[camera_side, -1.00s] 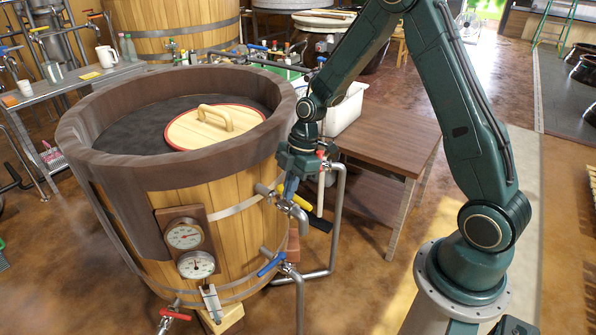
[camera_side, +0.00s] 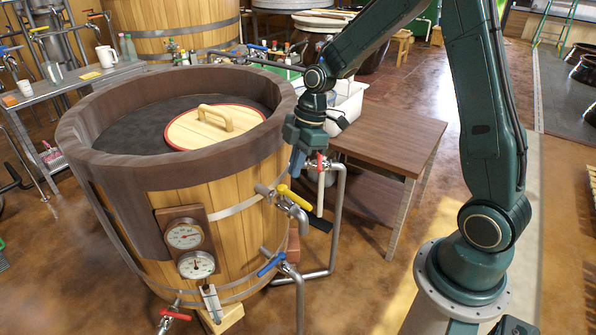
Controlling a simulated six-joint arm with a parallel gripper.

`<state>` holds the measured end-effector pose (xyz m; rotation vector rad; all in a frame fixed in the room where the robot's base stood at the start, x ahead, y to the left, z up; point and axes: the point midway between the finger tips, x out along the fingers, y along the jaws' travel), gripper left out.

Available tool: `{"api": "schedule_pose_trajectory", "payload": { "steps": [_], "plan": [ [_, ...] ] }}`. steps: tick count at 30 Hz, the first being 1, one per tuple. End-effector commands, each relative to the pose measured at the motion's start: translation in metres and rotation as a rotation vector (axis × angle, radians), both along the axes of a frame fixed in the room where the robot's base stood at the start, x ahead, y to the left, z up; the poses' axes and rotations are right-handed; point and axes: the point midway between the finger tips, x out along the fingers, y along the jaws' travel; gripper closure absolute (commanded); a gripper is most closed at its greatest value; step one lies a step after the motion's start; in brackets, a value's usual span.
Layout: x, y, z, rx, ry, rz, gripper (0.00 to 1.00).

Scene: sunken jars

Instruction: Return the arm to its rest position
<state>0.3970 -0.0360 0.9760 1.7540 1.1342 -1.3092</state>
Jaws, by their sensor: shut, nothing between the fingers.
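My gripper (camera_side: 297,163) points down beside the right side of the big wooden vat, just above the pipe and valves. Its fingers look shut and empty. The yellow-handled valve (camera_side: 294,196) sits just below the fingertips, with a gap between them. A red-handled valve (camera_side: 322,163) is right beside the gripper, and I cannot tell whether they touch.
The wooden vat (camera_side: 245,190) holds dark contents and a round red-rimmed lid (camera_side: 190,138). Its front has two gauges (camera_side: 184,236) and a blue-handled valve (camera_side: 271,265). A wooden table (camera_side: 395,138) with a white bin (camera_side: 349,100) stands to the right. Open floor lies in front.

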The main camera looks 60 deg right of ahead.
Motion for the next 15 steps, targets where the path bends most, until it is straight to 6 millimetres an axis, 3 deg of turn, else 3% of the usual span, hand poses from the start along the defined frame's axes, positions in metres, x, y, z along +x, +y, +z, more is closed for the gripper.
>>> {"api": "schedule_pose_trajectory", "payload": {
  "steps": [6,15],
  "plan": [
    [-0.021,0.010,0.044,-0.034,-0.014,-0.141,1.00],
    [-0.059,0.022,0.094,-0.057,-0.042,-0.364,1.00]
  ]
}}
